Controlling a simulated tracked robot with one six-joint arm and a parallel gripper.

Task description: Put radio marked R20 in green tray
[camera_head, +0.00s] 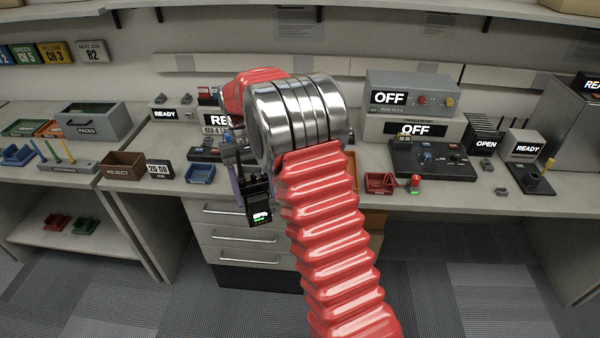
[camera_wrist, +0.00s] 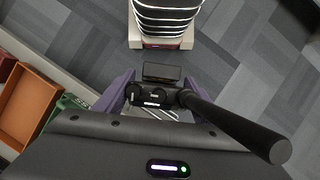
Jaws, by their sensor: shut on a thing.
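My gripper (camera_wrist: 155,95) is shut on a black radio (camera_wrist: 153,98), between its two purple fingers in the wrist view. The radio's thick antenna points to the lower right there. In the head view the radio (camera_head: 258,207) hangs in front of the drawer unit, clear of the bench; its marking is too small to read. A green tray (camera_wrist: 72,102) shows partly in the wrist view, beside an orange tray (camera_wrist: 28,108). In the head view my arm hides most of that area; the orange tray's edge (camera_head: 375,220) shows right of my arm.
Left of my arm on the bench are a blue tray (camera_head: 201,173) and a brown REJECT bin (camera_head: 123,165). A small red tray (camera_head: 380,182) lies to the right. A small green tray (camera_head: 87,223) sits on the lower left shelf. The floor in front is clear.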

